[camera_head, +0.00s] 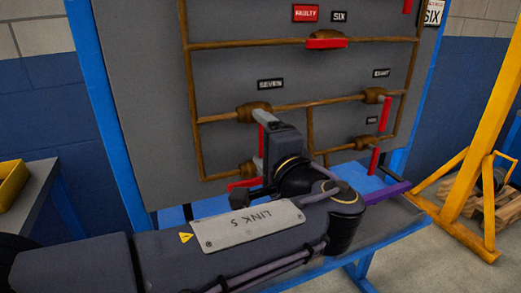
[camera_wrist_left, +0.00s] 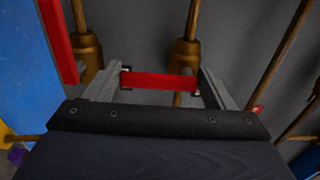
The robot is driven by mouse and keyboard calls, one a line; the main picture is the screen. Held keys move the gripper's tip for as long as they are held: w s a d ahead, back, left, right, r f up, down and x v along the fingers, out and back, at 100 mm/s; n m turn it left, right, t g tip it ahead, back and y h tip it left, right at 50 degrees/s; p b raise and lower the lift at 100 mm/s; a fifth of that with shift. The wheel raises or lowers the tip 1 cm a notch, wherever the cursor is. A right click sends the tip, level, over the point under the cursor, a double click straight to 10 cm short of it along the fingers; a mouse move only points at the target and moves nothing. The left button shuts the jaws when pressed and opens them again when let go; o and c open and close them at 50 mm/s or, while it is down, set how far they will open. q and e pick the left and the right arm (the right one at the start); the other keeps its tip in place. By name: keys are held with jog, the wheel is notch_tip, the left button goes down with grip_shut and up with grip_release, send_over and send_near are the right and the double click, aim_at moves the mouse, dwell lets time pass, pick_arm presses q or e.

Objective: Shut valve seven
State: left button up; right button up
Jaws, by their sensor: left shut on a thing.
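Valve seven (camera_head: 254,108) is a brass valve on a copper pipe, below a sign that reads SEVEN (camera_head: 270,84). Its red handle (camera_head: 262,116) hangs down from the body, crosswise to the pipe; its lower part is hidden by my gripper. My left gripper (camera_head: 268,140) is at this handle, in front of the panel. In the left wrist view, the red handle (camera_wrist_left: 158,80) spans between the two grey fingers of my left gripper (camera_wrist_left: 160,84), which is shut on it. The brass body (camera_wrist_left: 185,56) shows just beyond. My right gripper is in neither view.
Valve six's red handle (camera_head: 326,43) lies along its pipe above. Red handles hang at the right (camera_head: 385,114) and lower right (camera_head: 374,160). Another red handle (camera_head: 242,184) is just below my gripper. A purple piece (camera_head: 387,192) is near the blue ledge. A yellow frame (camera_head: 478,150) stands right.

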pick_arm(q)
jog(key=shift+d+f, duration=0.1)
dwell(0.4)
jog(key=o, duration=1.4)
jog(key=shift+s, duration=0.1)
jog(key=p+v, duration=0.1)
jog(key=v, duration=0.6)
jog(key=shift+s+d, duration=0.1)
jog(key=shift+s, duration=0.2)
